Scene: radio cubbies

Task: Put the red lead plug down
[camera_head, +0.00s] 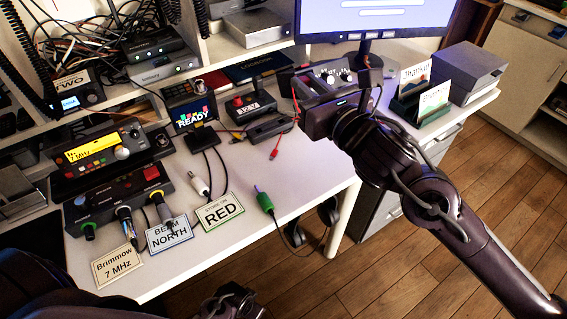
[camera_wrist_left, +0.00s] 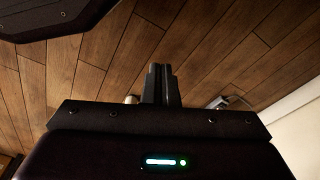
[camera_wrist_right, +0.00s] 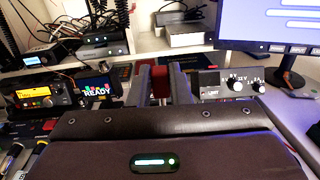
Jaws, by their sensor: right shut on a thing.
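My right gripper (camera_head: 304,92) is over the desk, in front of the grey power supply (camera_head: 328,74). It is shut on the red lead plug (camera_wrist_right: 161,88), which shows as a red piece between its fingers in the right wrist view. A thin red lead (camera_head: 293,118) runs down from near the fingers to a red end (camera_head: 275,148) close to the desk top. The fingers hide most of the held plug. My left gripper (camera_wrist_left: 160,84) is shut and empty, low over the wooden floor.
A green plug (camera_head: 264,201) lies near the desk's front edge. A card reading "STORE ON RED" (camera_head: 220,211) stands left of it, beside "BEAM NORTH" (camera_head: 170,233) and "Brimmow 7 MHz" (camera_head: 118,264) cards. A monitor (camera_head: 375,15) stands behind. Bare desk (camera_head: 300,180) shows at front right.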

